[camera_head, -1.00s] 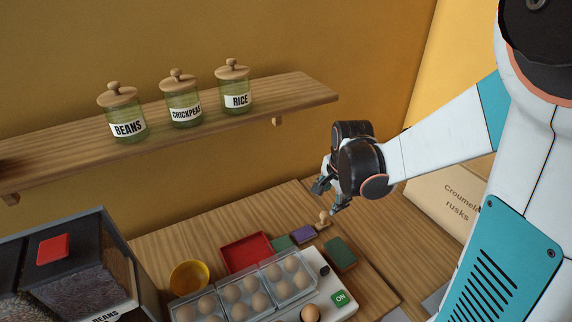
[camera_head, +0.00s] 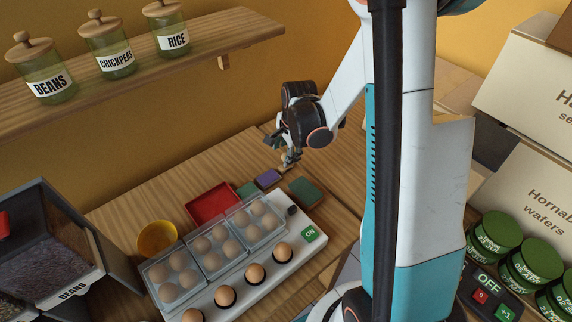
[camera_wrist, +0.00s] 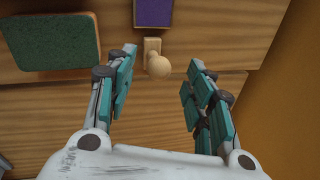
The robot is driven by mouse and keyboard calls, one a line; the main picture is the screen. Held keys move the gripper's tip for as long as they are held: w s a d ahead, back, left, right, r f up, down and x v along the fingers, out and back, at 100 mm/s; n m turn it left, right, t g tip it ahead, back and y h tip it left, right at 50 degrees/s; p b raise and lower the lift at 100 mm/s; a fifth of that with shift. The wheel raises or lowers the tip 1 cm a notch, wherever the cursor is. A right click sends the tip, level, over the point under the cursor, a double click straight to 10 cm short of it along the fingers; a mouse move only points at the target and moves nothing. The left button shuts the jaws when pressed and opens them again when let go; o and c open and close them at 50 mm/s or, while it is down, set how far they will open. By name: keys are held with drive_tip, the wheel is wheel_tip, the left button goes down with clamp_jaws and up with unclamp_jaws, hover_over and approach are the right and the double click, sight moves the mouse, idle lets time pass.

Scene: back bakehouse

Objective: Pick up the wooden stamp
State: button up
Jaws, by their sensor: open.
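The wooden stamp (camera_wrist: 158,64) is a small pale piece with a round knob on a block base. It stands upright on the wooden counter (camera_head: 150,190). In the wrist view it shows just beyond and between the open fingers of my gripper (camera_wrist: 163,75), closer to the left finger. In the head view my gripper (camera_head: 282,152) is low over the far right part of the counter, and the stamp (camera_head: 286,164) is partly hidden beneath it. My gripper is open and holds nothing.
Beside the stamp are a purple pad (camera_head: 267,178) and a green pad (camera_head: 305,191). A red tray (camera_head: 213,203), egg boxes (camera_head: 221,238), a white egg device (camera_head: 309,235) and a yellow bowl (camera_head: 157,238) are nearer. A shelf (camera_head: 204,47) with jars runs along the wall.

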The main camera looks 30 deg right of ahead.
drive_tip(key=x, duration=0.1)
drive_tip(key=b+x, duration=0.1)
drive_tip(key=x, duration=0.2)
drive_tip(key=shift+d+b, duration=0.35)
drive_tip(key=shift+w+f, duration=0.15)
drive_tip(key=shift+f, duration=0.25)
clamp_jaws()
